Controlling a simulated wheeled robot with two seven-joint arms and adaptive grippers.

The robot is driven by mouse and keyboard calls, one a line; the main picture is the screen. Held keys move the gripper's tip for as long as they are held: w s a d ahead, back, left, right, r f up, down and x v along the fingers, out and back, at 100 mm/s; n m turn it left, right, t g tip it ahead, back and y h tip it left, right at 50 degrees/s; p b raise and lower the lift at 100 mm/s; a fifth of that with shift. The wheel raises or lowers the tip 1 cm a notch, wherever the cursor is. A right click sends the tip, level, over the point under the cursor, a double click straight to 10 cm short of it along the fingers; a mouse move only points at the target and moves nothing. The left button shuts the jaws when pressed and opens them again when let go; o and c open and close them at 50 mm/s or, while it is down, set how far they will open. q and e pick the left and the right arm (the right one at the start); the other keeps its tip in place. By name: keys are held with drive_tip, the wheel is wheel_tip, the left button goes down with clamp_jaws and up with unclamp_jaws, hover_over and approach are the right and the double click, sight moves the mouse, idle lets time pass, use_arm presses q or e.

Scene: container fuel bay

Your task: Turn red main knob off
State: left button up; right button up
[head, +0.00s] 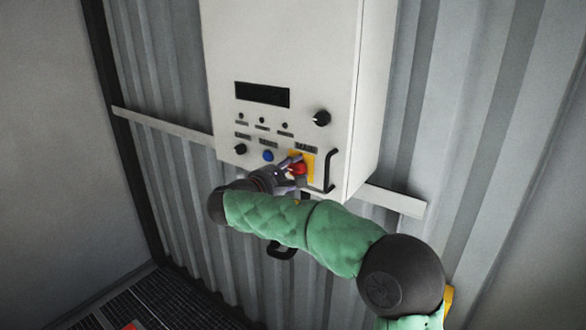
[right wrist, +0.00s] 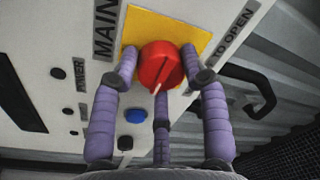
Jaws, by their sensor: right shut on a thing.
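The red main knob (head: 298,168) sits on a yellow plate (head: 308,165) low on the front of a white control cabinet (head: 285,50). In the right wrist view the red knob (right wrist: 160,65) shows a dark slot line and a pale mark on its rim. My right gripper (head: 290,172) is at the knob, its purple-grey fingers (right wrist: 160,75) shut around it from both sides, with a third finger below. My left gripper is not in view.
A blue button (head: 268,156) and a black knob (head: 240,149) are left of the red knob. Another black knob (head: 321,118) is above it. A black handle (head: 331,171) stands out close on the right. Corrugated wall (head: 460,120) lies behind the cabinet.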

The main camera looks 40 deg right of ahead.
drive_tip(key=shift+f, duration=0.2)
drive_tip(key=o, duration=1.1)
drive_tip(key=shift+w, duration=0.1)
drive_tip(key=shift+r, duration=0.1)
drive_tip(key=shift+a, duration=0.15)
drive_tip(key=v, duration=1.1)
drive_tip(key=shift+s+a, duration=0.2)
drive_tip(key=shift+a, duration=0.1)
